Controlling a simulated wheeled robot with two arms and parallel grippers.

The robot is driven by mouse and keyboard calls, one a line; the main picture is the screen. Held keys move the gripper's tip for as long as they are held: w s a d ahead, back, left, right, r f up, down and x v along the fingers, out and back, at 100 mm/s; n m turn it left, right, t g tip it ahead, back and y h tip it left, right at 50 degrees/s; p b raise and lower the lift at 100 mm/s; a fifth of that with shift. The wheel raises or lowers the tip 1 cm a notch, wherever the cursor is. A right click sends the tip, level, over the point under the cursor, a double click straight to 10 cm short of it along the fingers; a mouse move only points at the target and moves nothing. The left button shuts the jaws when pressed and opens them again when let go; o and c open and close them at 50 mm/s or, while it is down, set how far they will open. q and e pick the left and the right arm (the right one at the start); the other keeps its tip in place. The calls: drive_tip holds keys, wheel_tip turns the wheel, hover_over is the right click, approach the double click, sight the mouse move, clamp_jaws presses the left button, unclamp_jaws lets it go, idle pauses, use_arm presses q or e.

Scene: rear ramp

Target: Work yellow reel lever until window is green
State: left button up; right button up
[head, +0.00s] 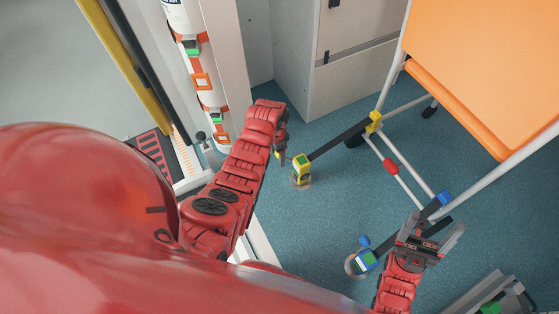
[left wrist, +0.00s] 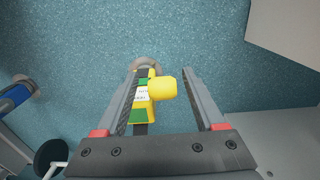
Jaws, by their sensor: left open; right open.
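The yellow reel (head: 301,170) is on the blue floor, with a black strap running from it to a yellow hook (head: 375,121) on the orange chair's frame. In the left wrist view its yellow lever (left wrist: 163,89) stands between my open left gripper's (left wrist: 163,76) fingers, apart from the right finger. The reel's body (left wrist: 147,102) lies by the left finger and shows green patches around a white label; I cannot tell which is the window. In the head view my left gripper (head: 280,150) is just left of the reel. My right gripper (head: 432,240) is open and empty.
A blue reel (head: 365,260) and its strap lie near my right gripper. The orange chair (head: 490,75) with white tube frame stands right. A grey cabinet (head: 340,60) is behind. A white post with bottles (head: 195,70) is left. Floor between the reels is clear.

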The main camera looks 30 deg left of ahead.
use_arm(q)
wheel_tip(320, 180, down, 3)
drive_tip(key=shift+r+b, duration=0.15)
drive_tip(key=shift+b, duration=0.2)
clamp_jaws()
idle(1.2)
